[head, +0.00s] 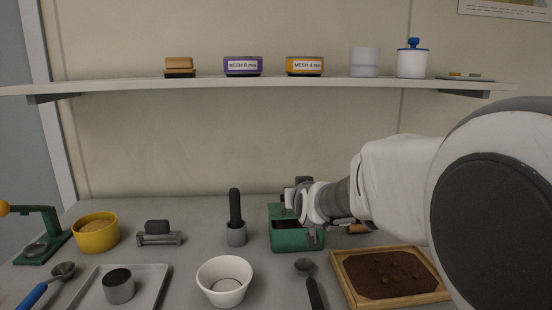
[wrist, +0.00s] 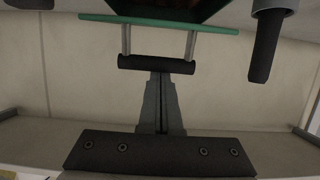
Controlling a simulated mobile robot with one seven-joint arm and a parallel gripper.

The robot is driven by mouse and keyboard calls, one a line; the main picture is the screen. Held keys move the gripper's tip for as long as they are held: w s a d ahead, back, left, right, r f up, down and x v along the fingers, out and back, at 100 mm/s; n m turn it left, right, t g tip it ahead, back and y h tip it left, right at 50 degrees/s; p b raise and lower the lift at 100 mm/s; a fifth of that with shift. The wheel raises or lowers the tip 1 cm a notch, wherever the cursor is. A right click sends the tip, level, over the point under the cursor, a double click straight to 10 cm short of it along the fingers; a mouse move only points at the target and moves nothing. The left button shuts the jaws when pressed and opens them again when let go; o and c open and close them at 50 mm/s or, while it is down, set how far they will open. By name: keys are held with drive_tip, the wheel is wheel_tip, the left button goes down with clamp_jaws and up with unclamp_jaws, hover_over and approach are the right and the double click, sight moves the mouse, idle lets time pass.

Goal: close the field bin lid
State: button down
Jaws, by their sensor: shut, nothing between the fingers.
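The green field bin (head: 298,242) stands on the bench right of centre. Its top is open and dark soil shows inside. In the wrist view the green lid (wrist: 100,19) shows as a thin edge, with a black bar handle (wrist: 156,65) on two metal posts; the dark bin inside shows beyond it. My gripper (wrist: 160,76) is shut and empty, its fingertips at the middle of the bar; I cannot tell whether they touch it. In the head view my gripper (head: 290,196) is over the bin's back and hides much of the lid.
A wooden soil tray (head: 437,291) lies right of the bin, and a black-handled scoop (head: 313,291) in front. A shelf (head: 270,84) runs above.

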drive_tip(key=shift+s+f+b, duration=0.45)
drive_tip(key=shift+s+f, duration=0.3)
drive_tip(key=shift+f, duration=0.35)
drive_tip(key=shift+r, duration=0.1)
